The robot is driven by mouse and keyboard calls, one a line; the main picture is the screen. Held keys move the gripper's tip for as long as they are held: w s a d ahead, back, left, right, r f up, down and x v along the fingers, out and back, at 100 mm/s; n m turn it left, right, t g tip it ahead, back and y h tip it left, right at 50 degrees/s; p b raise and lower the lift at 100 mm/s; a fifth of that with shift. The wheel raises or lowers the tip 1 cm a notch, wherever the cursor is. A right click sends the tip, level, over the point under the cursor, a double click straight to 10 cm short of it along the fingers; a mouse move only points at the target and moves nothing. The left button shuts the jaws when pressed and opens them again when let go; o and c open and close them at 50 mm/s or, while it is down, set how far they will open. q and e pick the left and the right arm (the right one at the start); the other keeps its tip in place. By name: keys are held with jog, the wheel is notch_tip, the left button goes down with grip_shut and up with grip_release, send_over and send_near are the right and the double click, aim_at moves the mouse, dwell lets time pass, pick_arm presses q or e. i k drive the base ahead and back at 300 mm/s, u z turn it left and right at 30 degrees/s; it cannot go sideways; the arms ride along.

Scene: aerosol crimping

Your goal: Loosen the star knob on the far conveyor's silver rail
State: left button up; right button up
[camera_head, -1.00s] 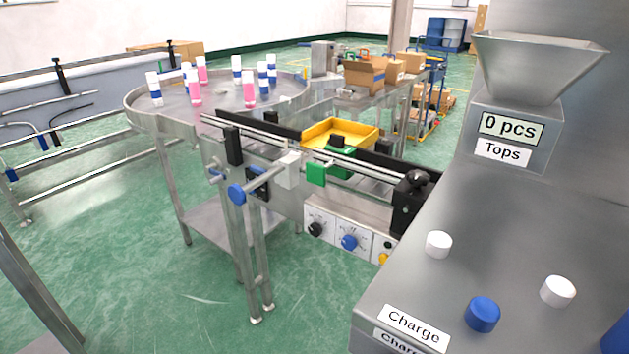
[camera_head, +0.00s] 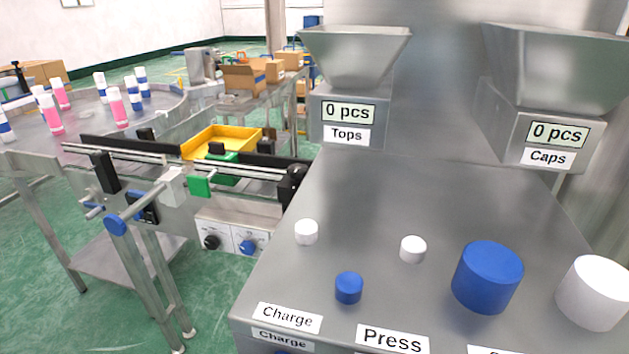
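A conveyor with silver guide rails (camera_head: 143,152) runs from the round table toward the machine. A black knob (camera_head: 293,172) sits on a black block at the rail's right end. A round blue knob (camera_head: 115,225) is on a rod that sticks out from the conveyor's near side, by a white block (camera_head: 173,186). A green block (camera_head: 199,187) is on the near rail. I cannot tell which of these is the star knob, or whether any is loose. Neither of my grippers is in view.
The steel machine top (camera_head: 400,190) fills the right, with white and blue cylinders and Tops (camera_head: 352,55) and Caps (camera_head: 560,65) hoppers. A round table (camera_head: 85,130) holds pink and white bottles. A yellow tray (camera_head: 222,141) lies behind the conveyor. Green floor is open at lower left.

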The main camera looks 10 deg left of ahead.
aim_at(297, 172)
jog(key=z, duration=1.2)
jog(key=k, duration=0.85)
jog(key=u, duration=1.75)
jog(key=i, duration=0.5)
jog(key=z, duration=0.1)
